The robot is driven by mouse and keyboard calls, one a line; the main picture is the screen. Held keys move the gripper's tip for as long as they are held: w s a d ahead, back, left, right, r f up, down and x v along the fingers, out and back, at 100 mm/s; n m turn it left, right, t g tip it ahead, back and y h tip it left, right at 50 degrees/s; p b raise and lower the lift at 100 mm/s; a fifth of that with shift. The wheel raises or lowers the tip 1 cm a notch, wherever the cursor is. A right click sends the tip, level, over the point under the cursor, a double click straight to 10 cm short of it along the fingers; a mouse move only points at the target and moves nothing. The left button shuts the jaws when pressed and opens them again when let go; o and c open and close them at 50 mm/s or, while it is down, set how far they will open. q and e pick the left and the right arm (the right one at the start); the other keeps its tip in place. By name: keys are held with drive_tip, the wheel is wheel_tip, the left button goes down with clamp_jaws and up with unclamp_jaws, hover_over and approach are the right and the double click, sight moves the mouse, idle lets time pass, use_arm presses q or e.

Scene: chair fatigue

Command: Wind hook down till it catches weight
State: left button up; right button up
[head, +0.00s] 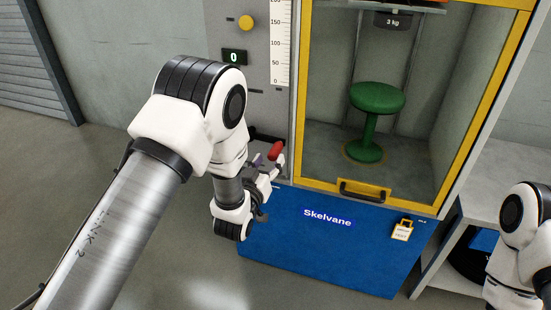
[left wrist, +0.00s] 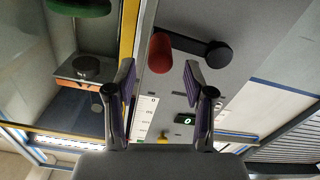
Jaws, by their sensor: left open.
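The crank's red knob (head: 276,150) sticks out from the grey panel beside the cabinet. The left wrist view shows the knob (left wrist: 161,52), its black arm (left wrist: 187,43) and round hub (left wrist: 218,55). My left gripper (left wrist: 160,76) is open. The knob appears just beyond the gap between its fingertips, and not clasped. In the head view the gripper (head: 265,178) is just below the knob, partly hidden by my wrist. A dark weight marked 3 kg (head: 392,20) is at the cabinet's top, cut by the frame edge. I cannot make out the hook. My right gripper is out of view.
A green stool (head: 372,118) stands inside the yellow-framed cabinet (head: 297,110), above a blue base (head: 300,240). The panel has a display (head: 234,57) reading 0, a yellow button (head: 246,22) and a scale (head: 280,45). A grey shelf unit stands at right (head: 500,165).

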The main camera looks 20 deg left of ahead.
sight(275, 146)
use_arm(q)
drive_tip(key=w, duration=0.6)
drive_tip(key=shift+d, duration=0.1)
clamp_jaws()
drive_tip(key=shift+w+r+n+p, duration=0.1)
drive_tip(key=shift+r+n+p, duration=0.65)
drive_tip(key=shift+r+n, duration=0.45)
drive_tip(key=shift+r, duration=0.15)
unclamp_jaws()
